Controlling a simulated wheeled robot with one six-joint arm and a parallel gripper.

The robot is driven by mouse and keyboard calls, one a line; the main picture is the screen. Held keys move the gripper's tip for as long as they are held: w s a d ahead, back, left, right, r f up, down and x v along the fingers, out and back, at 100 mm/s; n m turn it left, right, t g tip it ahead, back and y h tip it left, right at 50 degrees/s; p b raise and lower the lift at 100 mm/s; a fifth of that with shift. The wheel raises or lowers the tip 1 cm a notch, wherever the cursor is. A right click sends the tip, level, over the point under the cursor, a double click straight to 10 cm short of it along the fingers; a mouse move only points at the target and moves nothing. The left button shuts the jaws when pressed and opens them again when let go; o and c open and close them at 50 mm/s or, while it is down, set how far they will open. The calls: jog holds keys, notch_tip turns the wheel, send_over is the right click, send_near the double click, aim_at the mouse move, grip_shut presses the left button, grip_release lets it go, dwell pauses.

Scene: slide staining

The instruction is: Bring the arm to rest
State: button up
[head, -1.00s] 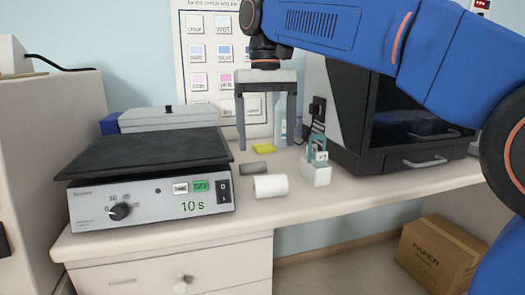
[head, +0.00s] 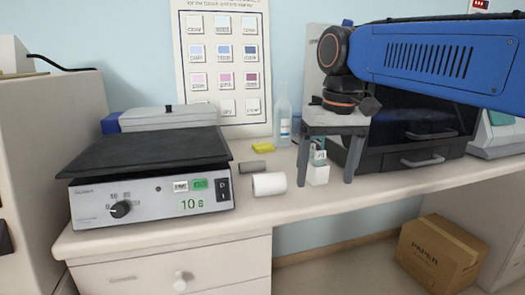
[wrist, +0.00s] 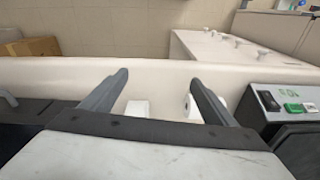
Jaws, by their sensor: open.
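My gripper (head: 326,182) is open and empty, pointing down over the right part of the bench in the head view. Its two grey fingers stand apart, with a small white block-like holder with teal parts (head: 317,174) showing between and behind them. In the wrist view my gripper (wrist: 160,85) has its fingers spread above the bench edge, with white items below. My blue arm reaches in from the right, above the dark-fronted cabinet.
A white roll (head: 269,184), a grey cylinder (head: 252,166), a yellow sponge (head: 263,147) and a bottle (head: 283,118) lie or stand mid-bench. A dark-fronted cabinet (head: 415,155) is at the right.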

jog(key=s+d+f+t, duration=0.1)
jog(key=s+d+f, duration=0.4)
jog(key=f, duration=0.2)
jog(key=s+d+f+m+t, duration=0.1)
jog(key=s+d+f, duration=0.4)
jog(key=f, duration=0.3)
jog(key=s+d+f+m+t, duration=0.1)
jog(key=s+d+f, duration=0.4)
jog(key=f, duration=0.3)
jog(key=shift+s+t+h, duration=0.3)
jog(key=shift+s+t, duration=0.1)
jog(key=shift+s, duration=0.15)
